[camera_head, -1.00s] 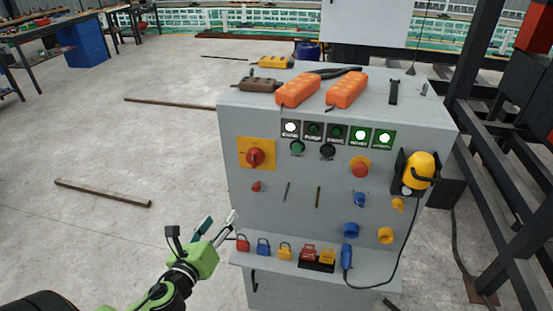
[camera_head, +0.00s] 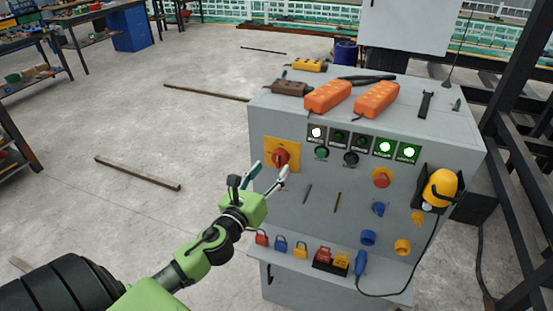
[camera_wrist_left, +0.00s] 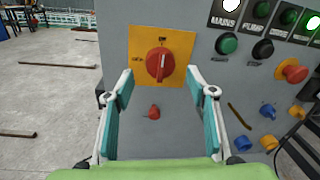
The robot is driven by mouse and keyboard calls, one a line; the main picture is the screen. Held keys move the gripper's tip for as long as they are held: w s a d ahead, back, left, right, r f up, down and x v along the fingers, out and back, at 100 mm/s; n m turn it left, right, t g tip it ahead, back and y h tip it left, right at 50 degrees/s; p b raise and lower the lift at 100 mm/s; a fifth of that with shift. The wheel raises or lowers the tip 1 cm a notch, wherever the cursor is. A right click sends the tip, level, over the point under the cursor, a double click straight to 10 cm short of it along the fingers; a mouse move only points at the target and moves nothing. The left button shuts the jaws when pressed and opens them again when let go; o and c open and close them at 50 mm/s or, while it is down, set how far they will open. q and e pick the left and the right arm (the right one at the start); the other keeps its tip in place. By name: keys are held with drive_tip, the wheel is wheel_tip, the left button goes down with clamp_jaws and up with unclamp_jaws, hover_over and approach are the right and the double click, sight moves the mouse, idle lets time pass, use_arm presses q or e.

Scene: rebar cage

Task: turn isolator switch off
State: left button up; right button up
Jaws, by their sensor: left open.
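The isolator switch is a red rotary knob (camera_head: 281,156) on a yellow plate (camera_head: 268,148) at the upper left of the grey cabinet's front. In the left wrist view the knob (camera_wrist_left: 159,64) appears upright, its grip pointing up toward a label at the plate's top. My left gripper (camera_head: 269,172) is open and empty, just below and in front of the knob. In the left wrist view its two teal-padded fingers (camera_wrist_left: 164,90) stand wide apart, with the knob above and between them. No contact with the knob shows. My right gripper is not in view.
Several indicator lights and buttons sit right of the plate, with a red mushroom button (camera_head: 382,178). A small red knob (camera_wrist_left: 154,112) lies below the switch. Padlocks (camera_head: 281,244) stand on the lower ledge. Orange socket blocks (camera_head: 328,97) lie on top. Floor left is mostly clear.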

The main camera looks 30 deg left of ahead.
sight(277, 162)
use_arm(q)
drive_tip(key=shift+w+a+p, duration=0.2)
drive_tip(key=shift+w+p, duration=0.05)
drive_tip(key=shift+w, duration=0.9)
drive_tip(key=shift+w+a+p, duration=0.15)
drive_tip(key=shift+w+p, duration=0.05)
drive_tip(key=shift+w, duration=0.95)
drive_tip(key=c, duration=1.1)
